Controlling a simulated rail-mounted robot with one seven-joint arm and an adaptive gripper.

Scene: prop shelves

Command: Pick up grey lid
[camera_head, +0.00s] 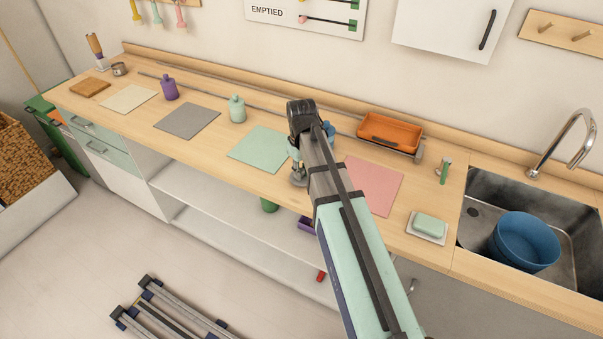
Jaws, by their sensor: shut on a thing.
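My gripper (298,178) points down over the worktop, between the green mat (259,149) and the pink mat (373,186). It is shut on a small grey thing, which I take to be the grey lid. My gripper and arm hide most of it, so its outline and its height above the worktop are hard to tell. A blue item (328,128) shows partly behind my arm.
Purple (169,89) and mint (237,109) bottles stand along the back, with a grey mat (188,120) between. An orange tray (390,132) sits behind the pink mat. At right are a soap dish (427,227) and a sink holding a blue tub (524,242).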

